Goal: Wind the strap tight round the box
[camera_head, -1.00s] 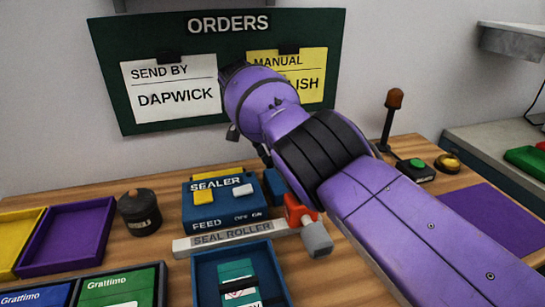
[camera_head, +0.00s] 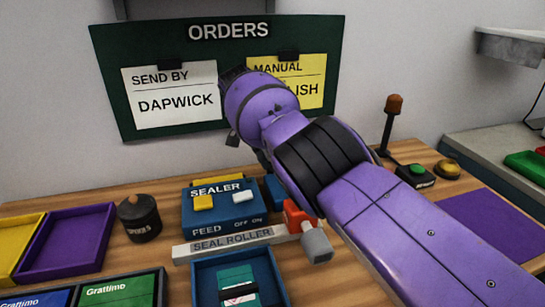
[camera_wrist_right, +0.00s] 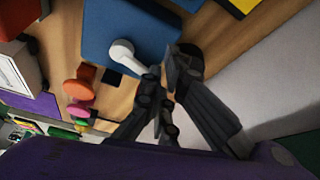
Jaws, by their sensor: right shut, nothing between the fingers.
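A green box (camera_head: 238,274) with a dark band across it and a white label lies in the blue tray (camera_head: 205,285) at the bottom middle; its near end is cut off. Whether the dark band is the strap, and how tight it is, I cannot tell. Behind the tray are the grey seal roller (camera_head: 225,243), with a red and grey crank (camera_head: 316,245) at its right end, and the blue sealer (camera_head: 215,212). My right gripper (camera_wrist_right: 165,92) is shut and empty above the bench near the sealer; my arm partly hides it in the head view. My left gripper is out of view.
A black pot (camera_head: 140,217), purple tray (camera_head: 70,240) and yellow tray (camera_head: 14,245) stand at the left. A brown-topped lever (camera_head: 393,105), green button (camera_head: 417,169) and purple mat (camera_head: 490,220) are at the right. The orders board (camera_head: 140,75) hangs behind.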

